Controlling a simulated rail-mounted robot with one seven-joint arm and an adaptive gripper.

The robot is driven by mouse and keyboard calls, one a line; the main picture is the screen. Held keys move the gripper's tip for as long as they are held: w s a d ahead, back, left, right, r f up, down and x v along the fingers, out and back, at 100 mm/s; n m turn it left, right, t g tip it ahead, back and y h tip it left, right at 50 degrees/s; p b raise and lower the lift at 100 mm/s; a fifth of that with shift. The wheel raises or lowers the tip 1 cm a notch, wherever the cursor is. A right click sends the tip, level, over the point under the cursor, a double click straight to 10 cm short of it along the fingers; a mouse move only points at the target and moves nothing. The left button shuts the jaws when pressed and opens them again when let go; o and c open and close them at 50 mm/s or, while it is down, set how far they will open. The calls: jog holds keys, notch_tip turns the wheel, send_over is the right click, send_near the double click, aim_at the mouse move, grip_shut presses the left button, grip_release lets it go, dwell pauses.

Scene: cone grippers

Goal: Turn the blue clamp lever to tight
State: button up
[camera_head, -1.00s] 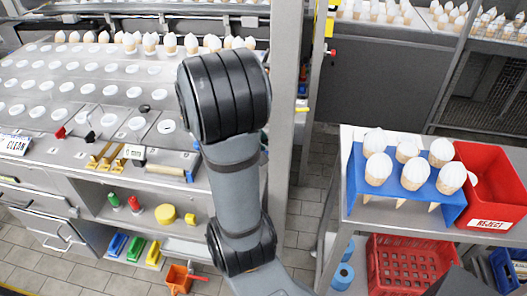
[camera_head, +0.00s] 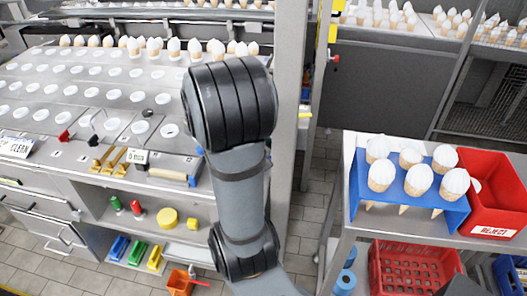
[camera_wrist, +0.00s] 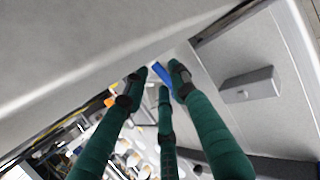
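A narrow blue lever (camera_wrist: 161,71) shows in the wrist view, just beyond and between the fingertips of my gripper (camera_wrist: 160,78). My gripper has three green fingers, and their tips stand apart. Two tips are on either side of the blue lever and the third is below it. I cannot tell whether any finger touches the lever. In the head view my arm hides the gripper, and I cannot make out the clamp lever there.
A grey panel with a block handle (camera_wrist: 250,85) is close on the right in the wrist view. In the head view, a perforated cone table (camera_head: 80,90) is at left. A blue cone rack (camera_head: 420,205) and a red reject bin (camera_head: 495,222) stand at right.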

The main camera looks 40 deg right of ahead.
jog(key=v, duration=1.2)
jog(key=shift+w+f, duration=0.1)
jog(key=shift+f, duration=0.1)
dwell(0.4)
jog(key=shift+x, duration=5.9)
jog(key=shift+r, duration=0.1)
